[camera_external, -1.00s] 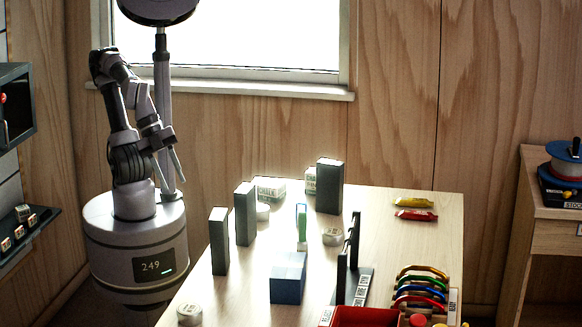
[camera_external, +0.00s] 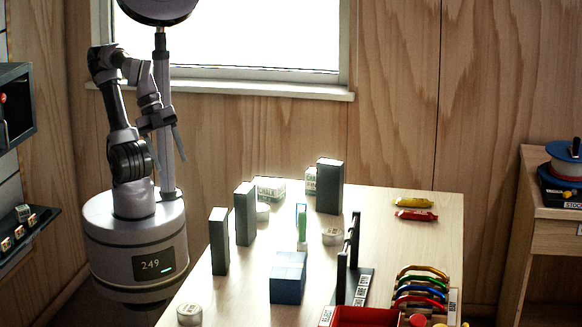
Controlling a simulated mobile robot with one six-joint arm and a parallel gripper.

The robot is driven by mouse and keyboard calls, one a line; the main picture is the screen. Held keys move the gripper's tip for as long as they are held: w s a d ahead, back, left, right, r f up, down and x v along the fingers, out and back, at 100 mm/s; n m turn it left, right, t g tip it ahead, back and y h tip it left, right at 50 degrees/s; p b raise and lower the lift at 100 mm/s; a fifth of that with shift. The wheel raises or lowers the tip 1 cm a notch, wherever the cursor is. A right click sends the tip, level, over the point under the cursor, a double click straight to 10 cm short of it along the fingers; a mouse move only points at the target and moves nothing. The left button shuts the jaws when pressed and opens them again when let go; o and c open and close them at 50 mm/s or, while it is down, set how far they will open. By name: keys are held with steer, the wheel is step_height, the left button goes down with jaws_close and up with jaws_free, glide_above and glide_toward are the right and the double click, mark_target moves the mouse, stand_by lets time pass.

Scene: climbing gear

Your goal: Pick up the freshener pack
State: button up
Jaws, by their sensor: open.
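A slim green, white and blue upright pack (camera_external: 301,224) stands on the table just behind a blue block (camera_external: 288,280); it may be the freshener pack, but I cannot read its label. My gripper (camera_external: 172,158) is open and empty, with its fingers hanging down in front of my column. It is left of the table, well apart from the pack. The far finger is hard to see.
Dark upright blocks (camera_external: 219,242) (camera_external: 245,214) (camera_external: 329,186) stand on the table (camera_external: 400,245). White tins (camera_external: 189,313), a black rack (camera_external: 348,270), coloured carabiners (camera_external: 420,285) and a red tray (camera_external: 362,317) are also there.

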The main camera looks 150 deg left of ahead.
steer(key=w+a+r+n+g+h+p, duration=0.15)
steer(key=w+n+g+h+p, duration=0.25)
steer(key=w+n+h+p, duration=0.95)
steer(key=w+a+n+t+h+p, duration=0.1)
steer(key=w+a+n+t+h, duration=0.1)
steer(key=a+n+t, duration=1.1)
steer(key=n+g, duration=0.3)
glide_toward(240, 197)
steer(key=b+x, duration=0.4)
steer(key=x, duration=0.4)
steer(key=shift+w+d+f, duration=0.15)
steer(key=shift+w+d, duration=0.05)
steer(key=shift+d, duration=0.15)
steer(key=shift+w+d, duration=0.25)
jaws_close()
